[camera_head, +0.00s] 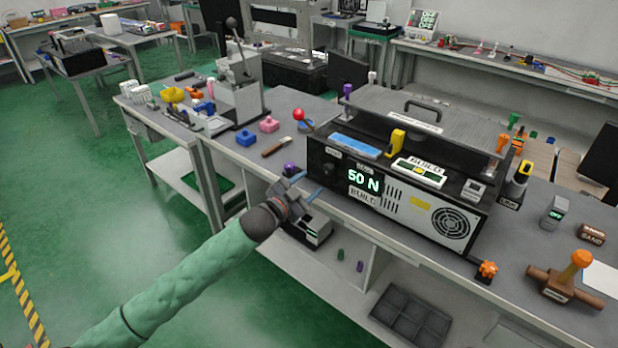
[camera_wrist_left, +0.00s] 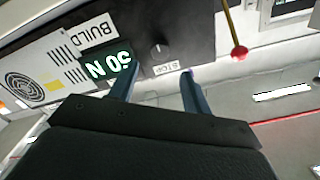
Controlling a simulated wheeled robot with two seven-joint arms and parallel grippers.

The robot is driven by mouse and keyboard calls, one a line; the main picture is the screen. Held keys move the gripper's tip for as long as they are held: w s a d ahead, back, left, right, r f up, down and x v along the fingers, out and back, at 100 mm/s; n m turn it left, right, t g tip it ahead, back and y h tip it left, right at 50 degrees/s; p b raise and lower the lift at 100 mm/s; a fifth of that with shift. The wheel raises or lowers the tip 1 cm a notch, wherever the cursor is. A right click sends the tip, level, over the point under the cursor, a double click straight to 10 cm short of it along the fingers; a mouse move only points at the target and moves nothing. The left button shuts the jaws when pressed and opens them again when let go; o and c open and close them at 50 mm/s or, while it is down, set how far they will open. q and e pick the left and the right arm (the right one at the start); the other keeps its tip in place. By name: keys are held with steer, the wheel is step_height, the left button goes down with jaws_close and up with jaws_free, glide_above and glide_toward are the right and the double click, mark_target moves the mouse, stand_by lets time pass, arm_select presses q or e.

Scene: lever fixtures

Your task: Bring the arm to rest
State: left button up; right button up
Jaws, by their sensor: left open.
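My left gripper (camera_head: 312,183) is open, with nothing between its two blue-grey fingers. Its green-sleeved arm reaches in from the lower left of the head view. The fingers are in front of the left end of a black machine (camera_head: 318,160) with a lit "50 N" display (camera_head: 364,181). In the left wrist view the open fingers (camera_wrist_left: 158,75) point at the machine's face, below a dark knob (camera_wrist_left: 158,48) and a "STOP" label (camera_wrist_left: 166,69). They look apart from the panel, but the exact gap is unclear. My right gripper is not in view.
A red-ball lever (camera_head: 299,114) stands at the machine's left end; its ball also shows in the wrist view (camera_wrist_left: 239,53). A grey lever press (camera_head: 238,85) is further left. An orange-knobbed brown handle (camera_head: 566,282) is at right. Green floor (camera_head: 100,215) is clear.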

arm_select(q)
steer(key=w+a+f+n+g+y, duration=0.2)
steer(key=a+f+n+y, duration=0.25)
steer(key=a+y, duration=0.4)
steer(key=s+a+f+n+g+y, duration=0.2)
steer(key=s+a+f+n+g, duration=0.15)
steer(key=s+f, duration=0.65)
steer(key=s+f+n+g, duration=0.1)
steer(key=s+f+g, duration=0.1)
steer(key=s+f, duration=0.7)
steer(key=s+f+n+g, duration=0.1)
steer(key=s+f+g, duration=0.2)
steer(key=s+f, duration=0.7)
steer(key=s+f+n+g, duration=0.1)
steer(key=s+f, duration=0.8)
steer(key=s, duration=0.9)
steer(key=shift+s+d+f+g+h, duration=0.15)
steer(key=shift+d+f+g+h, duration=0.25)
steer(key=shift+g, duration=0.45)
